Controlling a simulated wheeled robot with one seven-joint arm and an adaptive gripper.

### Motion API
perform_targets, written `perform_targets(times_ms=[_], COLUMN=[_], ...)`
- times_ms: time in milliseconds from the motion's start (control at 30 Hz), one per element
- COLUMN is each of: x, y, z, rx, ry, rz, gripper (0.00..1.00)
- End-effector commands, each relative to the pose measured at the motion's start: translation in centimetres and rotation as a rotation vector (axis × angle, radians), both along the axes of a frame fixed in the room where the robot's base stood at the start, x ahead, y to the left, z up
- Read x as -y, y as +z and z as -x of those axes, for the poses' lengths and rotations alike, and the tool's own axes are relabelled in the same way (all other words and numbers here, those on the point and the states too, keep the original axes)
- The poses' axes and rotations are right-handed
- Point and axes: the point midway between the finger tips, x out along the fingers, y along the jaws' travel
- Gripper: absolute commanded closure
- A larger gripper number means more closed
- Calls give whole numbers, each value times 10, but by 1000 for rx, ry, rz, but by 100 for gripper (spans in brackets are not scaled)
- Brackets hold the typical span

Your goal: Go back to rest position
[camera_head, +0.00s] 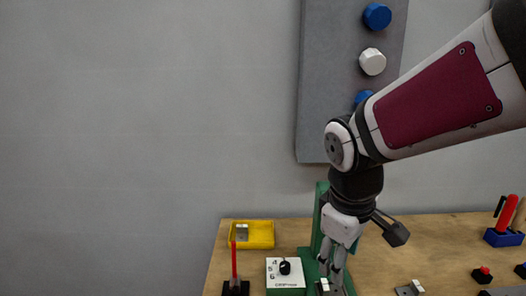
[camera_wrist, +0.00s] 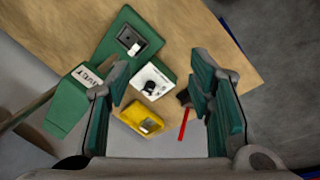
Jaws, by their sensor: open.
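My gripper (camera_head: 333,274) hangs from my arm, pointing down, above the left part of the wooden table. In the wrist view my gripper (camera_wrist: 163,95) shows two green-padded fingers standing well apart, with nothing held between them. Below and beyond the fingers lie a white box with a black knob (camera_wrist: 153,82) and a yellow tray (camera_wrist: 142,119). In the head view the white knob box (camera_head: 285,272) is just left of my gripper, and the yellow tray (camera_head: 253,234) is farther back on the left.
A green fixture (camera_head: 318,225) stands close behind my gripper; its base (camera_wrist: 112,45) holds a dark socket. A red stick on a black base (camera_head: 234,264) is at the front left. A blue tool holder (camera_head: 503,238) is at the right. A grey wall panel with knobs (camera_head: 330,80) hangs behind.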

Motion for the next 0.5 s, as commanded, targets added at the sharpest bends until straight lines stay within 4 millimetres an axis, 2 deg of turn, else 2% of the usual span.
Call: perform_targets(times_ms=[33, 200, 300, 500], x=[7, 27, 36, 45], y=[14, 43, 56, 68], z=[12, 51, 74, 111], rx=[40, 146, 206, 283], ry=[-65, -291, -416, -605], rz=[-12, -89, -155, -286], gripper=[52, 52, 52, 52])
